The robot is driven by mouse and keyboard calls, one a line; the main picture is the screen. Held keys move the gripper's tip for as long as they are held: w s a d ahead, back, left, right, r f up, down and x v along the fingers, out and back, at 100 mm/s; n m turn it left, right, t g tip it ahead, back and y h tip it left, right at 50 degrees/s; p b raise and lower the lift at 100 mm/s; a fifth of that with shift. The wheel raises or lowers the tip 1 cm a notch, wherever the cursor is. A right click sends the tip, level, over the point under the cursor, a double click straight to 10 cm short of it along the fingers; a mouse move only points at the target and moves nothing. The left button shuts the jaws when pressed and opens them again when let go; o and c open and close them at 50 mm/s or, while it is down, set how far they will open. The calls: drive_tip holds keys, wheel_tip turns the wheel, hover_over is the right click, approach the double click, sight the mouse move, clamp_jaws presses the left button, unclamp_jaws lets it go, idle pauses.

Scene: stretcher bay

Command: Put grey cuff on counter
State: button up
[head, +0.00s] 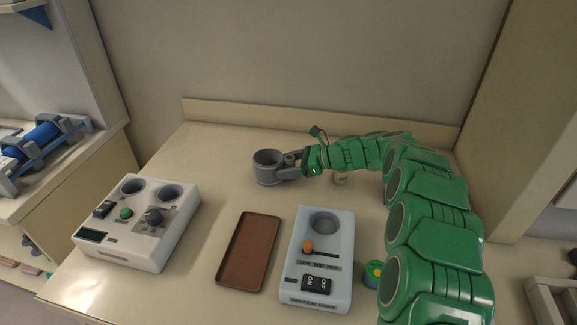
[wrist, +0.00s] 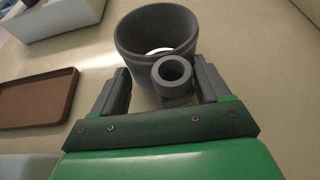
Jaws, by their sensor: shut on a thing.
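The grey cuff (head: 267,168) is a round, open-topped ring over the back middle of the counter (head: 215,150), upright or nearly so. My gripper (head: 294,165) reaches it from the right and is shut on it. In the wrist view the cuff (wrist: 150,36) is just beyond the fingers, and its small tube-shaped stub sits between the two grey fingertips (wrist: 165,92). I cannot tell whether the cuff's bottom touches the counter or hangs slightly above it.
A white device with two wells (head: 150,225) stands at left. A brown tray (head: 249,252) and a pale blue device (head: 320,265) lie in front of the cuff. A small green-and-yellow round item (head: 373,272) is beside my arm. Counter left of the cuff is clear.

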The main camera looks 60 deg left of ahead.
drive_tip(key=shift+f, duration=0.2)
drive_tip(key=o, duration=1.5)
drive_tip(key=v, duration=1.2)
